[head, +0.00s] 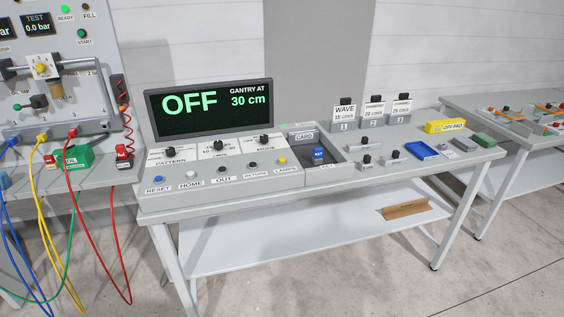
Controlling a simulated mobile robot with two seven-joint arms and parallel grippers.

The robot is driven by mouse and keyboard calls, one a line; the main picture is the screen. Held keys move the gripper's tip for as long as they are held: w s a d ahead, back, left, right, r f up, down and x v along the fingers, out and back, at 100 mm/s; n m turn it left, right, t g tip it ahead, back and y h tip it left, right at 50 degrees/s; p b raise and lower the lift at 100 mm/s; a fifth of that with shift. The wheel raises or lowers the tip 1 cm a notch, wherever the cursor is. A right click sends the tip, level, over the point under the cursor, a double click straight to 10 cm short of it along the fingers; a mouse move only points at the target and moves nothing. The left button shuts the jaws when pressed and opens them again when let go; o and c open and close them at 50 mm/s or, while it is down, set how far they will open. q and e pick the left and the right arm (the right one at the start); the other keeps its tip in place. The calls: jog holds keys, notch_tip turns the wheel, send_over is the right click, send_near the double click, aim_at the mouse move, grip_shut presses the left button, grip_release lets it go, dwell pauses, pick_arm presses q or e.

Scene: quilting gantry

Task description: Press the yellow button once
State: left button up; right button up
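The yellow button (282,160) is small and round. It is the rightmost in the front row of buttons on the console (230,178), beside the LAMPS label. To its left in the row are the black RETURN button (253,165), the black OUT button (223,169), the white HOME button (191,174) and the blue RESET button (158,179). The display (209,107) above reads OFF and GANTRY AT 30 cm. Neither of my grippers is in view. Nothing covers the yellow button.
A blue tray (422,150) and a yellow box (445,126) lie further right. A panel with coloured cables (70,200) stands left.

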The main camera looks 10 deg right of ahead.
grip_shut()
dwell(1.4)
